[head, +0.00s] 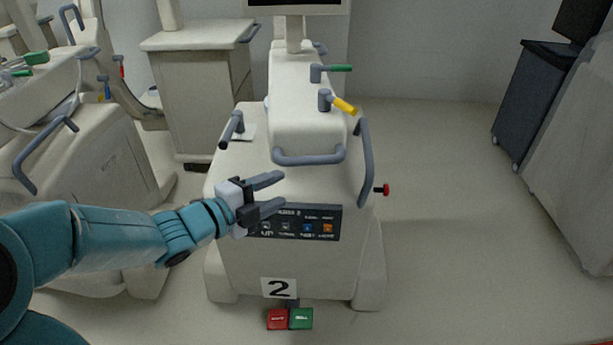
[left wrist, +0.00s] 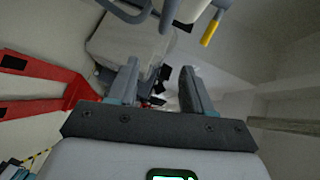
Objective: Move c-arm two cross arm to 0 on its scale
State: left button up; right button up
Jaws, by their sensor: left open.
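C-arm two is the white cart (head: 285,262) with the number 2 label (head: 279,288) low on its front. On its upper body are a lever with a green grip (head: 341,68) and one with a yellow grip (head: 344,105); the yellow grip also shows in the left wrist view (left wrist: 209,33). I cannot make out the cross arm or its scale. My left gripper (head: 281,192) is open and empty, in front of the cart, just above its dark control panel (head: 310,222). It also shows in the left wrist view (left wrist: 160,72). My right gripper is not in view.
Grey handles (head: 310,158) and a red knob (head: 382,190) stick out from the cart. Red and green pedals (head: 301,319) lie at its foot. Another white machine (head: 75,160) stands close at left, a cabinet (head: 196,90) behind. Floor at right (head: 450,220) is clear.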

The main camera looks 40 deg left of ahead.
aim_at(306, 163)
pick_arm(q)
jog(key=shift+n+y, duration=0.3)
jog(key=shift+y, duration=0.5)
jog(key=w, duration=0.5)
jog(key=w+f, duration=0.1)
jog(key=w, duration=0.4)
jog(key=w+a+f, duration=0.1)
jog(key=w, duration=0.4)
jog(key=shift+a+f, duration=0.1)
jog(key=shift+f, duration=0.1)
jog(key=shift+c, duration=0.3)
grip_shut()
